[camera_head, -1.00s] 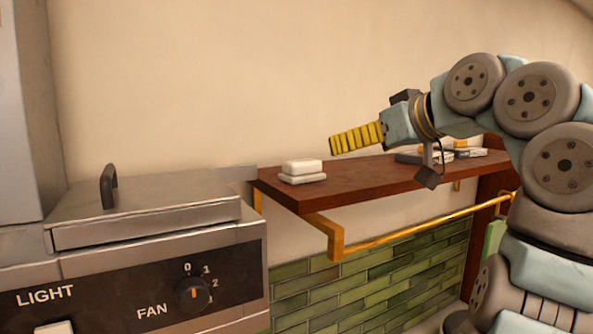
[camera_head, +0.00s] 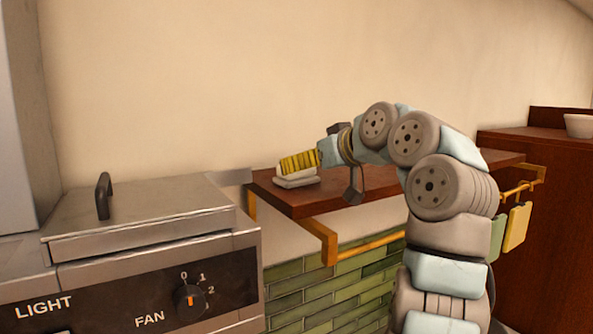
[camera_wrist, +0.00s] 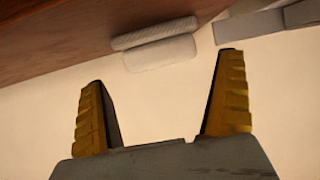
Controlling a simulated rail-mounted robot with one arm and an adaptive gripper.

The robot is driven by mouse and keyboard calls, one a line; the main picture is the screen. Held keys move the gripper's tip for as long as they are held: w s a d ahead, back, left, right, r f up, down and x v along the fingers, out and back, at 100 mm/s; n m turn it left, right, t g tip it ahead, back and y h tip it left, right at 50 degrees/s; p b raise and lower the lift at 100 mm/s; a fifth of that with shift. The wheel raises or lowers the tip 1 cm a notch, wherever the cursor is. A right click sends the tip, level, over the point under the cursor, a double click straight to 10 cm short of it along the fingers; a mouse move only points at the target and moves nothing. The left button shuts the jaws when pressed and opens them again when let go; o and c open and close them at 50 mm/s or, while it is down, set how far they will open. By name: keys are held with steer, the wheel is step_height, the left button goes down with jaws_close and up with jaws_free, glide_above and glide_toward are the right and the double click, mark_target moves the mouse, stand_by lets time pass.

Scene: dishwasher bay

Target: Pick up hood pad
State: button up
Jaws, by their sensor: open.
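Two pale pads are stacked at the left end of the brown wooden shelf (camera_head: 325,204); which of them is the hood pad I cannot tell. The lower pad (camera_head: 297,183) lies on the shelf, and the upper one is partly hidden behind my gripper (camera_head: 284,164) in the head view. In the wrist view the lighter pad (camera_wrist: 160,52) and the greyer pad (camera_wrist: 155,32) lie side by side against the shelf, beyond the fingertips. My gripper (camera_wrist: 163,68) is open, with its yellow fingers apart and nothing between them.
A steel hood (camera_head: 140,220) with a black handle and a fan dial stands left of the shelf. A gold rail and bracket (camera_head: 330,245) run below the shelf front. A brown cabinet (camera_head: 545,200) with a white bowl (camera_head: 579,126) is at the right.

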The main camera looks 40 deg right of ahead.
steer(key=shift+w+p, duration=0.35)
steer(key=shift+w, duration=0.05)
steer(key=shift+p+x, duration=1.2)
steer(key=shift+x, duration=1.1)
steer(key=c, duration=1)
